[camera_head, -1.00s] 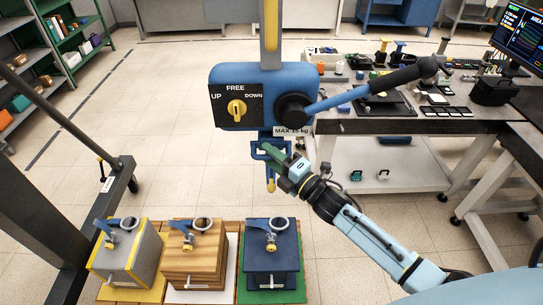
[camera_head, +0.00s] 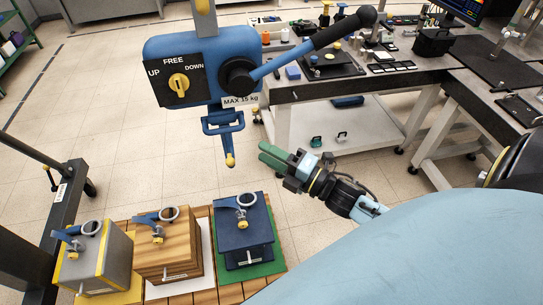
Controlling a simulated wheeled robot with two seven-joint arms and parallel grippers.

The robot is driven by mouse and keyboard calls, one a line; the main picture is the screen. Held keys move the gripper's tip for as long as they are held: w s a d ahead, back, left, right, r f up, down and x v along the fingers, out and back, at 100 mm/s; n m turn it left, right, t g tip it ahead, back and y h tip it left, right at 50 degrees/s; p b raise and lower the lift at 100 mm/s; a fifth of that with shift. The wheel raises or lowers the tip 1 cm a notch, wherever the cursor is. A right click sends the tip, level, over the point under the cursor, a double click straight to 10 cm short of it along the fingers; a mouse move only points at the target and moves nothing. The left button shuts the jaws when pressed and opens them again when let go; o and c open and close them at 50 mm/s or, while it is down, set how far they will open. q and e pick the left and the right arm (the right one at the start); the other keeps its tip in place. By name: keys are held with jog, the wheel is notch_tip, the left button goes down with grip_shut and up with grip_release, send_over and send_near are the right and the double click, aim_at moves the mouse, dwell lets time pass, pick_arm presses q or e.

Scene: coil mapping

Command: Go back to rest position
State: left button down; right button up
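My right gripper (camera_head: 264,153) is in the middle of the head view, its green fingers pointing left. The two fingers show slightly apart with nothing between them. It is to the right of the blue hoist hook (camera_head: 223,124) and apart from it. The blue hoist head (camera_head: 205,65) hangs above, with a yellow knob on its FREE/UP/DOWN panel and a black-gripped lever (camera_head: 345,27). My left gripper is not in view.
A grey box (camera_head: 92,262), a wooden box (camera_head: 170,245) and a dark blue box (camera_head: 243,232) stand on a slatted pallet at the lower left. A cluttered workbench (camera_head: 330,87) is behind. Open tiled floor lies between them.

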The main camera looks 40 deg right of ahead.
jog(key=shift+s+d, duration=0.1)
jog(key=shift+s, duration=0.1)
dwell(0.4)
jog(key=s+d+f+m+g+h+b, duration=0.1)
jog(key=s+f+m+g+h+b, duration=0.2)
jog(key=f, duration=0.9)
jog(key=s+d+f+m+g+h+b, duration=0.1)
jog(key=s+d+f+m+g+h, duration=0.15)
jog(key=f+m, duration=0.7)
jog(key=s+d+f+m+g+h+b, duration=0.15)
jog(key=s+f, duration=0.25)
jog(key=f, duration=1.2)
jog(key=s+a+f+m+g+b, duration=0.1)
jog(key=s+a+f+m+g, duration=0.1)
jog(key=s+f, duration=0.4)
jog(key=s+a+f+m+g+b, duration=0.2)
jog(key=s+f, duration=0.5)
jog(key=s, duration=0.5)
jog(key=s+a+f+m+g+b, duration=0.1)
jog(key=s+a+f+m+g, duration=0.1)
jog(key=s+f+g, duration=0.3)
jog(key=s+f+m, duration=0.1)
jog(key=s+f, duration=0.1)
jog(key=s, duration=0.1)
jog(key=shift+s+a+m+g+h, duration=0.3)
jog(key=shift+s+a+g, duration=0.1)
